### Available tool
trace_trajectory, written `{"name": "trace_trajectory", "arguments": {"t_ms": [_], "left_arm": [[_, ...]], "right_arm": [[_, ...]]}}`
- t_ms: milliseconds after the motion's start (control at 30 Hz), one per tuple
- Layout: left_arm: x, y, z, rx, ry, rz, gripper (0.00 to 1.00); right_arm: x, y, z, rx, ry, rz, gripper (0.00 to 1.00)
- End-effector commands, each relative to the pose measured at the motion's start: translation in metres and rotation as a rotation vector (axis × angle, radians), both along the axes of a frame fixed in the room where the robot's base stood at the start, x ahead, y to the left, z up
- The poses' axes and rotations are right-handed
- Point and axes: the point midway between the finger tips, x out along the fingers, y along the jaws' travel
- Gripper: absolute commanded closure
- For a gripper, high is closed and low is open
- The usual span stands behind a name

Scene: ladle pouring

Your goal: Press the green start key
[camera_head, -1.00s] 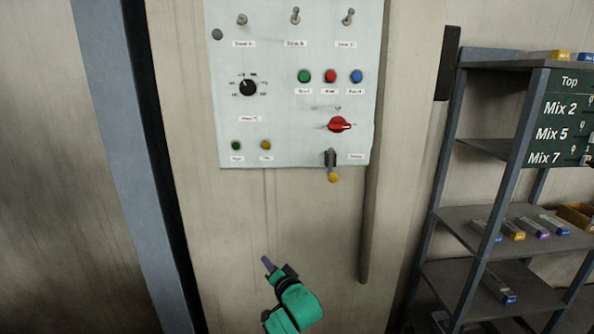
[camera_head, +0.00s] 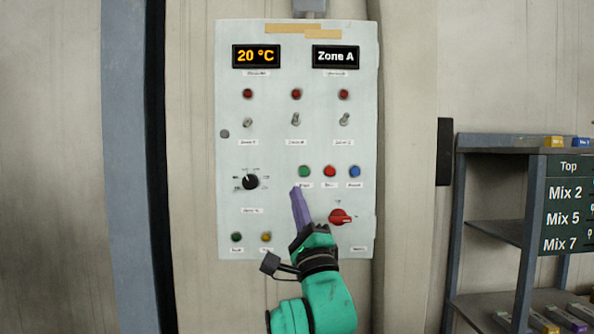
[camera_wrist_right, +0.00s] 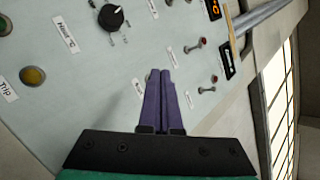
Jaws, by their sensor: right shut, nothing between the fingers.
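The green start key (camera_head: 304,171) is a round button on the pale control panel (camera_head: 270,215), leftmost in a row with a red and a blue button. My right gripper (camera_head: 299,190) is shut and empty, with purple fingers pointing up at the panel. In the head view its tips are just below and slightly left of the green key. In the wrist view the shut fingers (camera_wrist_right: 160,76) reach over the panel and largely hide the spot by a small label. I cannot tell whether they touch the key. My left gripper is not in view.
Close by are the red button (camera_head: 330,171), blue button (camera_head: 355,171), red rotary switch (camera_head: 340,217) and black dial (camera_head: 250,181). Displays read "20 °C" (camera_head: 256,56) and "Zone A" (camera_head: 336,56). A grey shelf (camera_head: 500,142) stands at the right.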

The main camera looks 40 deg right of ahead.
Motion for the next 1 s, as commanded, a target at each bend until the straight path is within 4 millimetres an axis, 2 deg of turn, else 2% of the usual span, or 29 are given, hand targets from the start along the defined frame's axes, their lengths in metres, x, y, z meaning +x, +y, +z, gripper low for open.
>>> {"name": "trace_trajectory", "arguments": {"t_ms": [33,100,200,300,667,1000], "left_arm": [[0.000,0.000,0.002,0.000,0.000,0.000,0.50],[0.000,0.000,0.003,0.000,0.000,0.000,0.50],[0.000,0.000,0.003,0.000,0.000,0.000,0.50],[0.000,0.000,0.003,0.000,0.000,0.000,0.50],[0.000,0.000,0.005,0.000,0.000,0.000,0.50],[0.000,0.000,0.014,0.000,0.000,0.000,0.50]], "right_arm": [[-0.013,-0.002,0.014,0.022,-0.044,0.008,1.00],[-0.027,-0.005,0.027,0.047,-0.092,0.019,1.00],[-0.038,-0.008,0.036,0.067,-0.127,0.028,1.00],[-0.041,-0.008,0.037,0.072,-0.135,0.032,1.00],[-0.035,-0.011,0.038,0.070,-0.132,0.030,1.00],[0.003,-0.040,0.039,0.068,-0.130,0.029,1.00]]}}
